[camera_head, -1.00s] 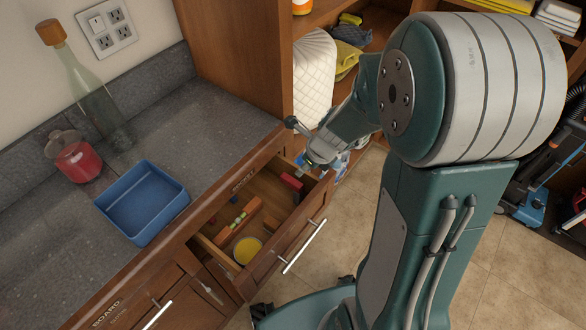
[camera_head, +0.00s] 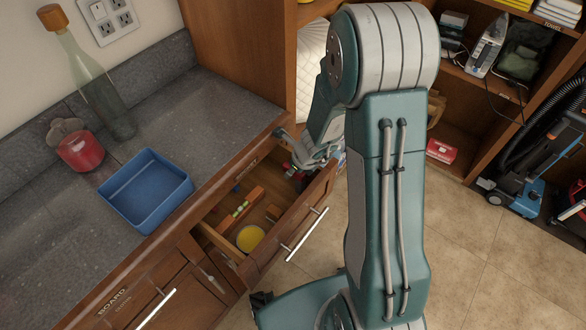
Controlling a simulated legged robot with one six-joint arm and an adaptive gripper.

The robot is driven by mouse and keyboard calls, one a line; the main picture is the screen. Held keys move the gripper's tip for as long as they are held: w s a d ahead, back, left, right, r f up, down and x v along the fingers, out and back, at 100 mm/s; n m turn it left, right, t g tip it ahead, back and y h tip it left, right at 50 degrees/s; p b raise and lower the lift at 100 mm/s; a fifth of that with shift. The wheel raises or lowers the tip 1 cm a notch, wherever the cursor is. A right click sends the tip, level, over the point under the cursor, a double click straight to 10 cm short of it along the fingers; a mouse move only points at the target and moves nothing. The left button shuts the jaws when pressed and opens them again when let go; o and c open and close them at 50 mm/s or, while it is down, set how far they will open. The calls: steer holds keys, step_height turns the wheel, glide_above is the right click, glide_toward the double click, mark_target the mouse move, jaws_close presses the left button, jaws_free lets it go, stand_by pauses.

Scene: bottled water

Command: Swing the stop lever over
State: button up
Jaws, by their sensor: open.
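The open drawer (camera_head: 268,262) juts out from under the counter. In it lie a wooden bar with green marks (camera_head: 239,208), a small dark wooden piece (camera_head: 273,212) and a yellow round dish (camera_head: 250,238). I cannot tell for sure which part is the stop lever. My gripper (camera_head: 291,170) is at the far right end of the drawer, low over its inside. Its fingers are small and partly hidden by my own wrist, and I cannot tell whether they touch anything. A bit of red shows beside them.
A blue tray (camera_head: 147,215), a red jar (camera_head: 80,153) and a glass bottle (camera_head: 97,90) stand on the counter (camera_head: 200,115). The drawer's metal handle (camera_head: 306,233) sticks out. Shelves with a vacuum cleaner (camera_head: 540,150) are at the right. Tiled floor (camera_head: 475,250) is open.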

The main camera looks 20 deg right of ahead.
steer(key=shift+d+f, duration=0.1)
steer(key=shift+d, duration=0.1)
steer(key=shift+c, duration=1)
jaws_close()
steer(key=shift+n, duration=0.4)
steer(key=n, duration=0.1)
steer(key=n+g+y, duration=0.1)
steer(key=n, duration=0.1)
steer(key=a+n, duration=0.1)
steer(key=shift+s+n+g, duration=0.3)
steer(key=shift+s, duration=0.05)
steer(key=n+g, duration=0.1)
steer(key=n, duration=0.2)
steer(key=s+n+g+y, duration=0.1)
steer(key=n, duration=0.2)
steer(key=shift+s, duration=0.2)
steer(key=shift+s+a+n+g, duration=0.1)
steer(key=shift+n+g, duration=0.2)
steer(key=shift+n, duration=0.1)
